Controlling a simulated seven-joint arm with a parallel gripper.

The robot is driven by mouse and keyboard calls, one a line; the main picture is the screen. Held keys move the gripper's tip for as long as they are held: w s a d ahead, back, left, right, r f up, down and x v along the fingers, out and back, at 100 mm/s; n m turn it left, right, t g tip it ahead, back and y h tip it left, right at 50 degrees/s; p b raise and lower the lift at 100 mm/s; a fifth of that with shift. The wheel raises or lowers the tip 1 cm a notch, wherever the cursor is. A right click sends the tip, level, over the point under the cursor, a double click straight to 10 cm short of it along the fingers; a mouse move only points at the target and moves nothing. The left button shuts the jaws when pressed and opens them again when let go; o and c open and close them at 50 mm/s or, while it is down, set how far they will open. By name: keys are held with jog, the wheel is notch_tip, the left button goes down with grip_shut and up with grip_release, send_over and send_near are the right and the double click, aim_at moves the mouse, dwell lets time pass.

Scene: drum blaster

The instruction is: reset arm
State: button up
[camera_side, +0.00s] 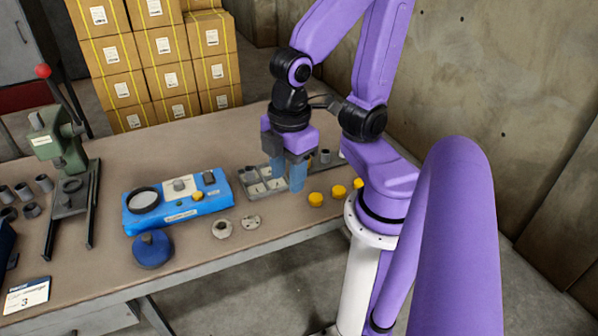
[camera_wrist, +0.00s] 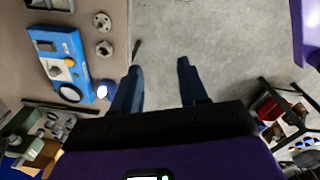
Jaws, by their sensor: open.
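My gripper (camera_side: 288,181) is purple with two blue fingers. In the side view it points down in front of the grey tray (camera_side: 254,188), hiding part of it. In the wrist view the gripper (camera_wrist: 158,68) has its fingers spread apart with nothing between them; bare concrete floor shows behind the gap. A blue device (camera_side: 178,201) with a round dial and a yellow knob lies on the table to the left of the gripper; it also shows in the wrist view (camera_wrist: 53,49).
Two round metal parts (camera_side: 222,229) and a blue round piece (camera_side: 153,249) lie near the table's front edge. Several yellow caps (camera_side: 316,199) sit right of the gripper. A green press (camera_side: 62,150) stands left. Boxes (camera_side: 160,62) are stacked behind.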

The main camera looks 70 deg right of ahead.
jog(key=shift+s+r, duration=0.25)
jog(key=shift+s, duration=0.95)
